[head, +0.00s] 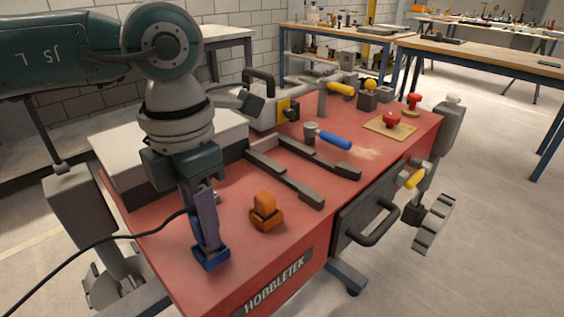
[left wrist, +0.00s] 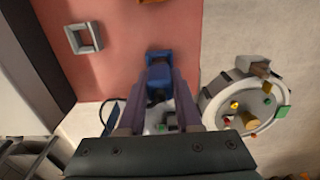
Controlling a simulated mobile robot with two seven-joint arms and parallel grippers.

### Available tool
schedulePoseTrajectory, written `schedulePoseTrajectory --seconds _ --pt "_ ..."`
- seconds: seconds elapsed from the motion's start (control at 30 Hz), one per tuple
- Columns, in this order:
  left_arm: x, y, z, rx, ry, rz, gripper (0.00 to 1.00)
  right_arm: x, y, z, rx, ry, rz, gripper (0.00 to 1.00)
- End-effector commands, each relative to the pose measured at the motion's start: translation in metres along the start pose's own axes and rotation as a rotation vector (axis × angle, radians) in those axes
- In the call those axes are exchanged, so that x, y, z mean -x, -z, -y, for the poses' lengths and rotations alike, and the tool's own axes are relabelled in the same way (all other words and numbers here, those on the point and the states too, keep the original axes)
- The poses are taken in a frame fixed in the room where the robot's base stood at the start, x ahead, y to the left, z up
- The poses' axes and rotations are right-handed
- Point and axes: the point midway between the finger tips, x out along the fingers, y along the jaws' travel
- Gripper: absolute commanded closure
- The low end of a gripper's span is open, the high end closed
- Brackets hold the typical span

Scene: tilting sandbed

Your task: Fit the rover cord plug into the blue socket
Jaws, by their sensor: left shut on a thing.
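My left gripper (head: 207,250) points down at the front left of the red top. Its two purple-grey fingers are shut on the dark cord plug (left wrist: 157,96), mostly hidden between them. A black cord (head: 100,241) runs in from the lower left to the fingers. The blue socket (head: 212,262) is on the red top right at the fingertips; it also shows in the left wrist view (left wrist: 159,58), straight ahead between the fingers. I cannot tell whether the plug is inside it. My right gripper is not in view.
An orange socket-like block (head: 265,214) stands close on the right. Dark grey rails (head: 285,178) lie behind it, and a blue-handled tool (head: 334,140) beyond. A grey square frame (left wrist: 83,38) lies on the red top. A round pale part with coloured pieces (left wrist: 245,105) is beyond the edge.

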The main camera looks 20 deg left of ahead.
Motion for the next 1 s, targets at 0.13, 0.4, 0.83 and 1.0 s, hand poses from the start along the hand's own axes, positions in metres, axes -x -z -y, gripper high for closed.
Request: schedulePoseTrajectory --seconds 0.13,0.4,0.83,1.0 --pt "-0.005 0.0 0.0 0.0 0.0 0.0 1.0 -0.004 -0.001 0.001 -0.002 0.002 -0.001 0.5" --pt "-0.006 0.0 0.0 0.0 0.0 0.001 1.0 -0.005 -0.001 0.001 -0.004 0.003 -0.001 0.5" --pt "-0.011 0.0 0.0 0.0 0.0 0.0 1.0 -0.01 -0.003 0.002 -0.004 0.003 0.0 0.5" --pt "-0.016 0.0 0.0 0.0 0.0 0.0 1.0 -0.013 -0.004 0.002 -0.003 0.003 0.0 0.5"
